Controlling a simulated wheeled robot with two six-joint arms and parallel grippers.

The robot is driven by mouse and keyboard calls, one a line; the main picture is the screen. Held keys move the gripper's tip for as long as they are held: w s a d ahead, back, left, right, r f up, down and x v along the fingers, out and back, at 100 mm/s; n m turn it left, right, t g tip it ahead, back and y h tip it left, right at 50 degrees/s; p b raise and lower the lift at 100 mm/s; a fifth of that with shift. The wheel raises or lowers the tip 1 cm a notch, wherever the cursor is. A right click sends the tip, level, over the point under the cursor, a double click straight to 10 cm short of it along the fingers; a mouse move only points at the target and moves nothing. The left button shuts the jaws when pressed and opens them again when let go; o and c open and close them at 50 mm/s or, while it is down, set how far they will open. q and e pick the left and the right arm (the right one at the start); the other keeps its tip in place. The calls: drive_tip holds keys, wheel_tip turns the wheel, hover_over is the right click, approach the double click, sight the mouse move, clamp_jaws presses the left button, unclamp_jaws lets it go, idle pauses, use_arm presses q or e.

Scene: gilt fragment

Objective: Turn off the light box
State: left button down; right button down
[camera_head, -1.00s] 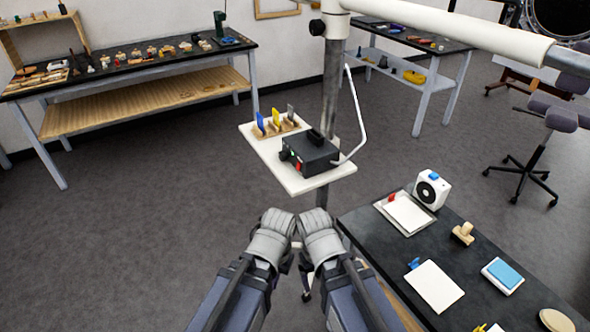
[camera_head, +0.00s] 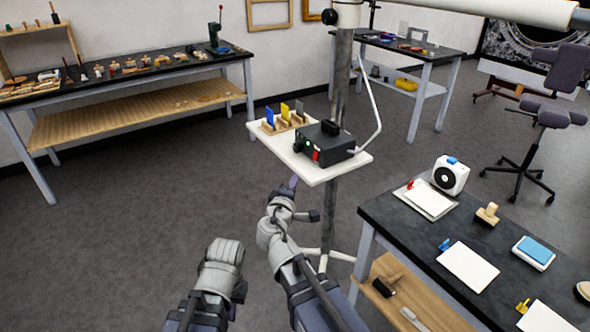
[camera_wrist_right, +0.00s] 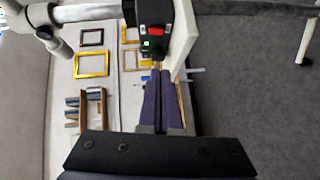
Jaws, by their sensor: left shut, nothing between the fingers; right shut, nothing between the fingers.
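The light box (camera_head: 328,143) is a black box with a red switch (camera_head: 316,156) and a small green light on its front. It stands on a white shelf (camera_head: 318,176) fixed to a grey pole. In the right wrist view the box (camera_wrist_right: 152,14) shows its red switch (camera_wrist_right: 153,31) and lit green light (camera_wrist_right: 146,44). My right gripper (camera_head: 292,182) is shut and empty, just below the shelf's front edge. Its purple fingers (camera_wrist_right: 160,74) point up at the box's front, close to the green light. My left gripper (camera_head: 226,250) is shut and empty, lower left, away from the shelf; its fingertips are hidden.
Blue, yellow and grey plates stand in a wooden rack (camera_head: 287,124) beside the box. A white bent tube (camera_head: 371,90) rises at the box's right. Open floor lies left.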

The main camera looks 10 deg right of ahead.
sight(310, 171)
drive_tip(key=shift+w+a+r, duration=0.1)
drive_tip(key=shift+a, duration=0.1)
drive_tip(key=x, duration=0.4)
drive_tip(key=d+b+x, duration=0.1)
drive_tip(key=x, duration=0.3)
drive_tip(key=s+d+x, duration=0.1)
drive_tip(key=x, duration=0.3)
drive_tip(key=shift+w+b, duration=0.15)
drive_tip(key=shift+b, duration=0.15)
drive_tip(key=shift+w+d, duration=0.15)
drive_tip(key=shift+d, duration=0.3)
